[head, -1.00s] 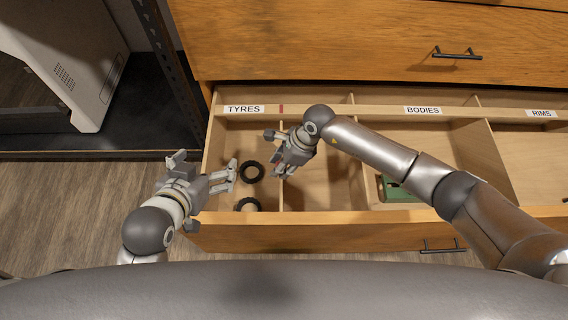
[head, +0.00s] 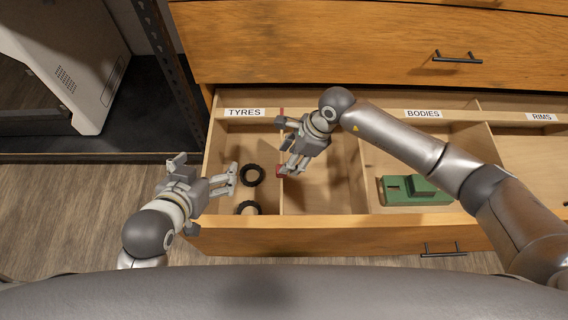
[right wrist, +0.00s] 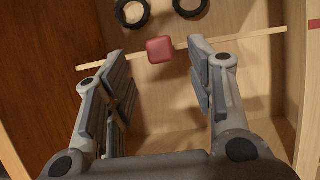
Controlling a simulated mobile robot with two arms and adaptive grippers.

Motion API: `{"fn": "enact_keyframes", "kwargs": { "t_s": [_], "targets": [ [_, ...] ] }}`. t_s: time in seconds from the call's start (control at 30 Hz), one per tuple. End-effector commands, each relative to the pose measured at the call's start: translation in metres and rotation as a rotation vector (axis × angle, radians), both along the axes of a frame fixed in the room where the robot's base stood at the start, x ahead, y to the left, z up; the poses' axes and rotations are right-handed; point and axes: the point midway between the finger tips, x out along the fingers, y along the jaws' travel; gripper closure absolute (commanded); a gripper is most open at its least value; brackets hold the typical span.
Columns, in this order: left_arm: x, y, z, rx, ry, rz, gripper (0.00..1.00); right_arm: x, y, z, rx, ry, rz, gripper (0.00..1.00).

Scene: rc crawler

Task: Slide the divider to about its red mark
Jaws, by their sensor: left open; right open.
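The divider (head: 283,195) is a thin wooden panel running front to back in the open drawer. Its red tab (head: 282,170) shows beside my right gripper (head: 286,172). In the right wrist view the red tab (right wrist: 160,50) sits on the divider (right wrist: 240,38), ahead of and between the open, empty fingers of my right gripper (right wrist: 155,62), apart from them. The red mark (head: 281,112) is on the rear rail, roughly in line with the divider; it also shows at the right wrist view's edge (right wrist: 315,21). My left gripper (head: 233,174) is open and empty over the drawer's left side.
Two black tyres (head: 252,175) lie in the left compartment, labelled TYRES (head: 244,112). A green body (head: 410,190) lies in the BODIES compartment (head: 423,114). A fixed partition (head: 357,185) stands right of the divider. The upper drawer front (head: 370,45) rises behind.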

Motion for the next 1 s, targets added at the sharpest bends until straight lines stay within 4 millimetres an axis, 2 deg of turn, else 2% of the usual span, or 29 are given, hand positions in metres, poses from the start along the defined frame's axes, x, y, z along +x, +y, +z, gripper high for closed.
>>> {"fn": "enact_keyframes", "kwargs": {
  "t_s": [0.1,0.3,1.0],
  "targets": [
    [0.0,0.0,0.0,0.0,0.0,0.0,0.08,0.001,-0.01,0.022,-0.001,-0.003,0.0,0.5],
    [0.0,0.0,0.0,0.0,0.0,0.0,0.08,0.0,-0.018,0.044,0.0,0.0,-0.001,0.5],
    [0.0,0.0,0.0,0.0,0.0,0.0,0.08,0.0,-0.02,0.048,0.0,0.001,-0.001,0.5]
  ]
}}
